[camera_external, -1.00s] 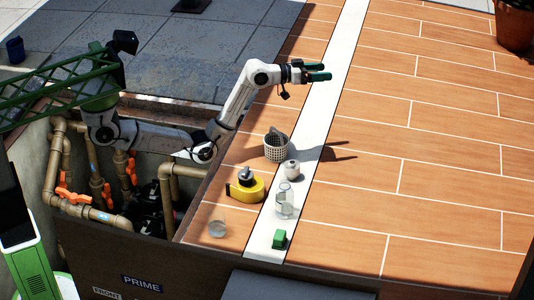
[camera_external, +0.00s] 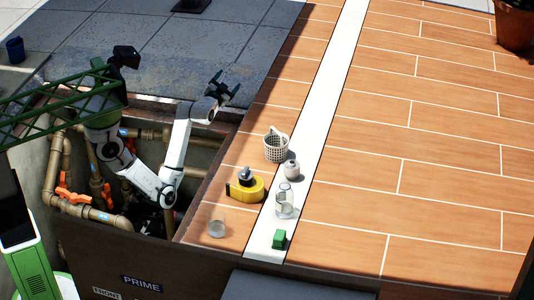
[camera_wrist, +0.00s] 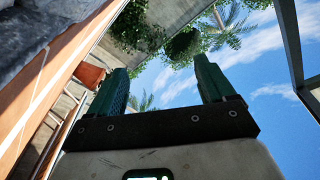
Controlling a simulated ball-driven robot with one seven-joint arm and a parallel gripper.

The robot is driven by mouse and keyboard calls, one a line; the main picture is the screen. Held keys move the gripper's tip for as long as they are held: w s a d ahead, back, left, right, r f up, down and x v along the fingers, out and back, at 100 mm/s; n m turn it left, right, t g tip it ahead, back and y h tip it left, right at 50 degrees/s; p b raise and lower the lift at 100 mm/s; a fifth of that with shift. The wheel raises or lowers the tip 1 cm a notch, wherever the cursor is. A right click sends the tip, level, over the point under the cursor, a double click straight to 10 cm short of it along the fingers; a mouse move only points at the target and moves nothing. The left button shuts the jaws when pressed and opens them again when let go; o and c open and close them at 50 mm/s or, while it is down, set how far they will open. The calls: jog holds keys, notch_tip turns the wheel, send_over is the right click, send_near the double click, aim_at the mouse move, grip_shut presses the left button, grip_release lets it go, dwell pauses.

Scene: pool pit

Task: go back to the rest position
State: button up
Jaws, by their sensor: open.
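My gripper (camera_external: 227,83) is up above the far rim of the pit, in front of the grey paving, with nothing between its fingers. In the wrist view its two green fingers (camera_wrist: 162,85) stand wide apart and are empty, with plants and sky beyond them.
On the tiled deck stand a white perforated basket (camera_external: 275,148), a small white jar (camera_external: 291,169), a yellow tape measure (camera_external: 246,188), a glass jar (camera_external: 285,203), a clear cup (camera_external: 217,228) and a green block (camera_external: 279,239). Pipes (camera_external: 95,212) line the pit.

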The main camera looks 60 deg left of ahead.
jog(key=s+d+f+m+g, duration=0.1)
jog(key=s+f+m+g, duration=0.35)
jog(key=s+f, duration=1.1)
jog(key=s+d+f+n+g+h+p, duration=0.1)
jog(key=s+d+f+g+h+p, duration=0.3)
jog(key=s+d, duration=0.6)
jog(key=s+d+f+n+g+h+p, duration=0.2)
jog(key=s+d+f+g+h+p, duration=0.3)
jog(key=d, duration=1.2)
jog(key=s+f+h+p, duration=0.2)
jog(key=s+f+p, duration=0.2)
jog(key=s+p, duration=0.1)
jog(key=shift+s+d+h, duration=0.2)
jog(key=shift+d+h, duration=0.05)
jog(key=shift+h, duration=0.05)
